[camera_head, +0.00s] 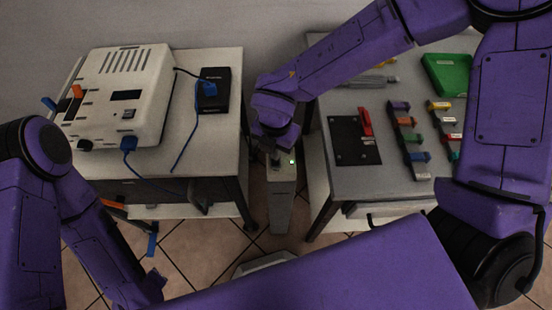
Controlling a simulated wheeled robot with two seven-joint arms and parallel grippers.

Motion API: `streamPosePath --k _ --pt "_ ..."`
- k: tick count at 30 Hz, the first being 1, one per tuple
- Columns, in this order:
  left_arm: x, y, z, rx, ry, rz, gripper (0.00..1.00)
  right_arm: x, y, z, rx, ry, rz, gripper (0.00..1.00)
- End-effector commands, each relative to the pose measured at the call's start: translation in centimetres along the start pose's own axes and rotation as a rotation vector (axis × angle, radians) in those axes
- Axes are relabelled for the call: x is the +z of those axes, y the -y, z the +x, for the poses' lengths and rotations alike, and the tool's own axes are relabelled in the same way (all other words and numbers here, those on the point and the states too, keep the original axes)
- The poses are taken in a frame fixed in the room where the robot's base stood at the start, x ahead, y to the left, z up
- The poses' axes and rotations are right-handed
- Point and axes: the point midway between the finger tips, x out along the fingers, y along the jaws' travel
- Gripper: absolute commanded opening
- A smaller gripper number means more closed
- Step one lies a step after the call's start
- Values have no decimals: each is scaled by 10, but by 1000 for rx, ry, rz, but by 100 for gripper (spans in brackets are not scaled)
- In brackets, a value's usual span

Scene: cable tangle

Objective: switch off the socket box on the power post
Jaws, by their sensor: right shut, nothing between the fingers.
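The grey power post (279,205) stands on the floor in the gap between the two tables. The socket box (283,171) is at its top, with a small green light lit on its right side. My right gripper (276,155) points down right over the box. It is shut and empty. The gripper and wrist cover part of the box, so I cannot tell whether the fingers touch it or where its switch sits.
The left table (218,140) carries a white device (120,95) and a black box (213,90) with blue cables. The right table (350,188) carries a black panel with a red lever (365,122), racks of coloured connectors and a green tray (447,74). Table edges flank the post closely.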

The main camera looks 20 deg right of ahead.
Motion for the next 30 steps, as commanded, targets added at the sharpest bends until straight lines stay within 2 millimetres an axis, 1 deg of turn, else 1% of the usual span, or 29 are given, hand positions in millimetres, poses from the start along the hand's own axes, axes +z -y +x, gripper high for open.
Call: streamPosePath --k 20,25,30 --pt "4 -1 9 0 0 0 38 0 0 11 0 -1 0 0" --pt "2 0 4 0 0 0 38 0 0 6 0 -1 0 0" --pt "-4 1 -10 0 0 0 38 0 0 -12 1 -1 0 0"
